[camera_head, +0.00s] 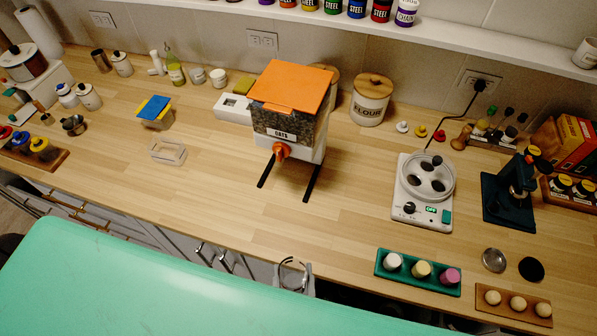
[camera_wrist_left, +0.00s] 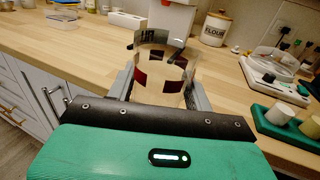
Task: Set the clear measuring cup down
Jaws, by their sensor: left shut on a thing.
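The clear measuring cup (camera_head: 292,273) shows at the counter's front edge in the head view, below the oats dispenser. It also shows in the left wrist view (camera_wrist_left: 160,75), upright, see-through, with dark red and dark marks on its wall. My left gripper (camera_head: 294,282) is shut on the cup, with one grey finger on each side of it in the left wrist view (camera_wrist_left: 163,92). I cannot tell how far the cup's base is from the counter. My right gripper is in neither view.
The wooden counter (camera_head: 210,190) is clear left of and in front of the oats dispenser (camera_head: 290,130), whose two dark feet reach forward. A clear tray (camera_head: 168,152) lies left. A white scale-like device (camera_head: 423,205) and a green holder with coloured pegs (camera_head: 418,282) stand right.

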